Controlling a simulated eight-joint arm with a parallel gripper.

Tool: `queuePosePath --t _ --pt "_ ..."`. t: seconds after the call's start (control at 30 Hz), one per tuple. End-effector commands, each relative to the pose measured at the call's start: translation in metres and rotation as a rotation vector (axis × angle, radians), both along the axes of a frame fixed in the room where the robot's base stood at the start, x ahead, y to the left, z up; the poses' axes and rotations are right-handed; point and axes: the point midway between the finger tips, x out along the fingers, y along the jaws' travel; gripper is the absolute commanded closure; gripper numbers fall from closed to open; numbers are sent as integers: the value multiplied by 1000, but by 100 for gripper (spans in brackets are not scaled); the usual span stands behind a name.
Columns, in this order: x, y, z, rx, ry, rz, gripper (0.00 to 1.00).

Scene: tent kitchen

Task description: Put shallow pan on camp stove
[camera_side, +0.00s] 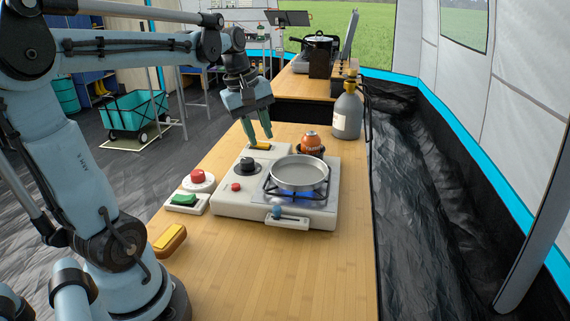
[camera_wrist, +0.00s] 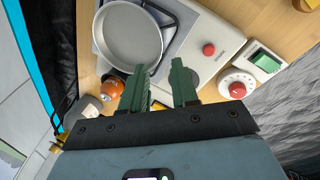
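The shallow pan (camera_side: 299,172) is round and grey, and looks level and empty. It sits over the burner grate of the white camp stove (camera_side: 228,205), with blue flame showing beneath it. In the wrist view the pan (camera_wrist: 128,40) is at the upper left, with the dark grate beside it on the stove (camera_wrist: 203,45). My gripper (camera_side: 258,137) is above the far left side of the stove, behind the pan and apart from it. Its green fingers (camera_wrist: 157,68) are spread with nothing visible between them. No pan handle is clearly visible.
A yellow-topped piece (camera_side: 260,146) lies just below my fingertips. An orange gas canister (camera_side: 311,142) and a grey bottle (camera_side: 347,112) stand behind the stove. A red button (camera_side: 198,177), a green switch (camera_side: 184,200) and a yellow-topped block (camera_side: 170,239) are at left. The front table (camera_side: 290,275) is clear.

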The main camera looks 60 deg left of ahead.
Motion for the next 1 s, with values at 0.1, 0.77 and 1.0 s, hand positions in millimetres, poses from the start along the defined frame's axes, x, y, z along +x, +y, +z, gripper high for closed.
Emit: queuePosePath --t 0.1,0.77,1.0 --pt "-2 -2 5 3 -3 -10 71" --pt "-36 -151 -56 599 -325 -1219 71" --pt "-37 -156 -59 637 -343 -1277 71"
